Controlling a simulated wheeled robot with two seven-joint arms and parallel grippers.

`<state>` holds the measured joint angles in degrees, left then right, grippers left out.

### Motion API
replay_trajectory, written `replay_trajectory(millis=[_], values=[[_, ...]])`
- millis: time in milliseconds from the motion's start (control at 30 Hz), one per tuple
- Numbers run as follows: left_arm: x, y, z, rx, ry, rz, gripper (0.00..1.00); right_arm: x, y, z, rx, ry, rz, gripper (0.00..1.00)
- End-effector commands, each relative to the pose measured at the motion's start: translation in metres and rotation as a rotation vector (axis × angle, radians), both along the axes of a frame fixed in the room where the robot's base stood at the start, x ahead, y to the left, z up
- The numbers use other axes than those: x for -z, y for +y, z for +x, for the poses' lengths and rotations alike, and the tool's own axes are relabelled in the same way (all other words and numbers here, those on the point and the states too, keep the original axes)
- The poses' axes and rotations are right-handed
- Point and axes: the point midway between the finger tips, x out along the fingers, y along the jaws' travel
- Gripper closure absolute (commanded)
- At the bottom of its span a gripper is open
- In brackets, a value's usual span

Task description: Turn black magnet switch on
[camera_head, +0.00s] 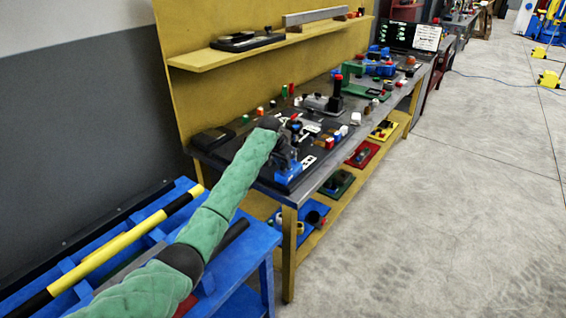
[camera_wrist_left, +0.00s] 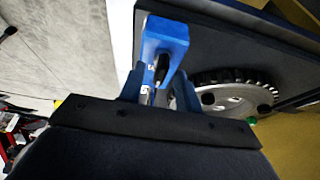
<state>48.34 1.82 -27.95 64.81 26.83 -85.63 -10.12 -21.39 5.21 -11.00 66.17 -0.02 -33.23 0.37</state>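The magnet switch is a small black lever (camera_wrist_left: 162,68) on a blue box (camera_wrist_left: 165,38) in the left wrist view. In the head view the blue box (camera_head: 289,174) sits near the front edge of the workbench, just below my left gripper (camera_head: 285,157). In the left wrist view my left gripper (camera_wrist_left: 160,92) has its two fingers apart, one on each side of the lever's line. Whether they touch the lever or the box I cannot tell. The lever's exact position is hard to read. My right gripper is not in view.
A grey toothed wheel (camera_wrist_left: 235,92) lies right of the box in the left wrist view. The workbench (camera_head: 240,172) carries several small parts and a green press (camera_head: 352,87) farther back. A blue cart (camera_head: 240,258) with a yellow-black bar (camera_head: 125,238) stands in front.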

Motion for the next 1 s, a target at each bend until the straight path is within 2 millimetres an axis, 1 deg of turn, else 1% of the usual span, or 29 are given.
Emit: replay_trajectory(millis=[67, 167, 233, 267, 467, 667, 867, 1000], values=[[0.0000, 0.0000, 0.0000, 0.000, 0.000, 0.000, 0.66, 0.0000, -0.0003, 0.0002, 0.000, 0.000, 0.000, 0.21], [-0.0002, 0.0000, -0.0001, 0.000, 0.000, 0.000, 0.84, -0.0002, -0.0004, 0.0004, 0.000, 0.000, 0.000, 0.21], [-0.0002, 0.0001, 0.0000, 0.000, 0.000, 0.000, 0.98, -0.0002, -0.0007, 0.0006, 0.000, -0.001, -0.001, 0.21], [-0.0002, 0.0001, 0.0000, 0.000, 0.000, 0.000, 1.00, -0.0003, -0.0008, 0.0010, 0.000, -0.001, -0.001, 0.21], [-0.0004, 0.0003, 0.0001, 0.004, 0.000, 0.000, 1.00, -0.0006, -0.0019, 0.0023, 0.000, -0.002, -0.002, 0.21], [-0.0008, 0.0006, 0.0006, 0.050, 0.000, 0.000, 1.00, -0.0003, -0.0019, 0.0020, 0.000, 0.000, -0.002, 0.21], [-0.0006, 0.0012, 0.0015, 0.168, 0.000, 0.000, 1.00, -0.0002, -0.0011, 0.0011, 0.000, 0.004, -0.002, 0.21], [0.0000, 0.0016, 0.0020, 0.288, 0.000, 0.000, 1.00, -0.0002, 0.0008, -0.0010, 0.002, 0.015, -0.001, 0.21]])
